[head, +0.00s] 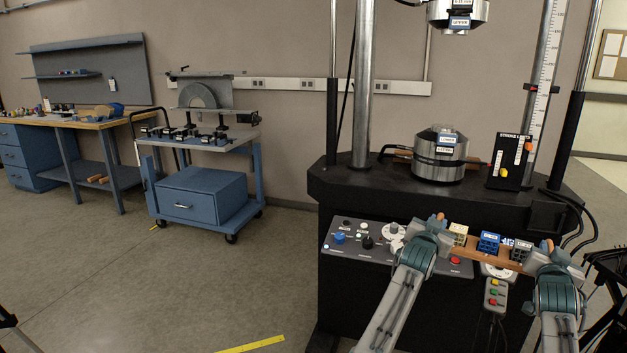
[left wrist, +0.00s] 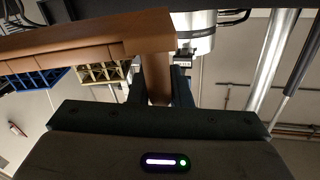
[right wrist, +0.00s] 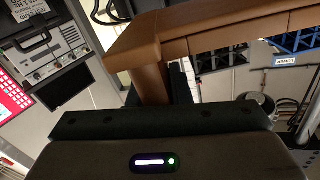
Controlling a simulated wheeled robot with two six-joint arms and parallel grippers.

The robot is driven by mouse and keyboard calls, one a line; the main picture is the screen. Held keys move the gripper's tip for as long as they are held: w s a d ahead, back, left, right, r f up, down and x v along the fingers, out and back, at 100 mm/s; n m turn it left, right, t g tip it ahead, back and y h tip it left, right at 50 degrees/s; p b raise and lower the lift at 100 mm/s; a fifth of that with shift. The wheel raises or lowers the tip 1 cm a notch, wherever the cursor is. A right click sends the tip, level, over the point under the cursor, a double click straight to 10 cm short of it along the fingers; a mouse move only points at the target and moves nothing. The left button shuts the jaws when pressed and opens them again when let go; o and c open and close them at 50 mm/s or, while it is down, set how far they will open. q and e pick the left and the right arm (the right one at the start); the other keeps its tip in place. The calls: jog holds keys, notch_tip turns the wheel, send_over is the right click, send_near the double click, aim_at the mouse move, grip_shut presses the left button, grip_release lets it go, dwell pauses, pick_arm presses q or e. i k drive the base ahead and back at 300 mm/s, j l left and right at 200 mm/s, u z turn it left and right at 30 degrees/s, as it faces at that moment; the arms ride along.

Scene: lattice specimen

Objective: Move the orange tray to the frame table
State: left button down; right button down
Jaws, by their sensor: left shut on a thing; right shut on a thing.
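The orange tray (head: 470,247) is held in the air in front of the load frame, with a cream lattice block (head: 458,233), a blue one (head: 488,242) and a grey one (head: 520,250) on it. My left gripper (head: 438,220) is shut on the tray's left handle, which shows in the left wrist view (left wrist: 158,85). My right gripper (head: 548,248) is shut on the right handle, seen in the right wrist view (right wrist: 150,82). The black frame table (head: 340,184) is behind the tray. The tray's underside is hidden in the head view.
The lower platen (head: 438,160) stands on the frame table, with a small black rack (head: 510,162) to its right. A control panel (head: 360,240) and hand pendant (head: 495,293) are at the front. A blue cart (head: 205,180) and workbench (head: 75,130) stand left. The left floor is mostly clear.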

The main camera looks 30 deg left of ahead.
aim_at(366, 179)
jog(key=i+j+u, duration=0.25)
jog(key=j, duration=0.15)
jog(key=i+j+u, duration=0.25)
jog(key=i+j, duration=0.1)
jog(key=i, duration=0.45)
